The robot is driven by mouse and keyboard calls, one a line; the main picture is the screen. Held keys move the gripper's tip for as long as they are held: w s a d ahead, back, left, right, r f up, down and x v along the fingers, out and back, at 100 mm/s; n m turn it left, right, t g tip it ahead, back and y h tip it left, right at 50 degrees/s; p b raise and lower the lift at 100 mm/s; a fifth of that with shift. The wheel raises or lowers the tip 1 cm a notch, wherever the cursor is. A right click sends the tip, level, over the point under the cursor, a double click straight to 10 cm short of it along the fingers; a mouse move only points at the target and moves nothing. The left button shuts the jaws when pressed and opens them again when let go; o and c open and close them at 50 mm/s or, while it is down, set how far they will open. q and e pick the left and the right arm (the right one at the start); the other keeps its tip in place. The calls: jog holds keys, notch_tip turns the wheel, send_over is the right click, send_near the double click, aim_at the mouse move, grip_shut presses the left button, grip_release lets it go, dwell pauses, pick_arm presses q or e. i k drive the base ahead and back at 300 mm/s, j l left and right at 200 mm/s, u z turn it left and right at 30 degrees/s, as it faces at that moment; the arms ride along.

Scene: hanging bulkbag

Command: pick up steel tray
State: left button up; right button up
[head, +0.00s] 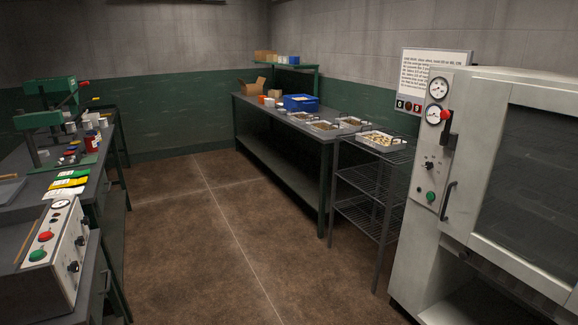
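Several steel trays show in the head view. The nearest steel tray (380,148) sits on top of a dark wire rack beside the white oven-like cabinet and holds pale pieces. More shallow trays stand on the long bench behind it, one at its near end (326,133), one to the right (352,128) and one further back (301,121). Which one the task means cannot be told. Neither of my grippers shows in this view.
The wire rack (372,190) stands between the long bench (262,108) and the white cabinet (490,130). A blue bin (300,103) is on the bench. The brown floor (215,235) between is clear.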

aim_at(381, 142)
jog(key=i+j+z, duration=0.15)
jog(key=i, duration=0.4)
jog(key=i+j+z, duration=0.15)
jog(key=i, duration=0.4)
jog(key=i+j+z, duration=0.15)
jog(key=i, duration=0.35)
jog(key=i+z, duration=0.1)
jog(key=i, duration=3.4)
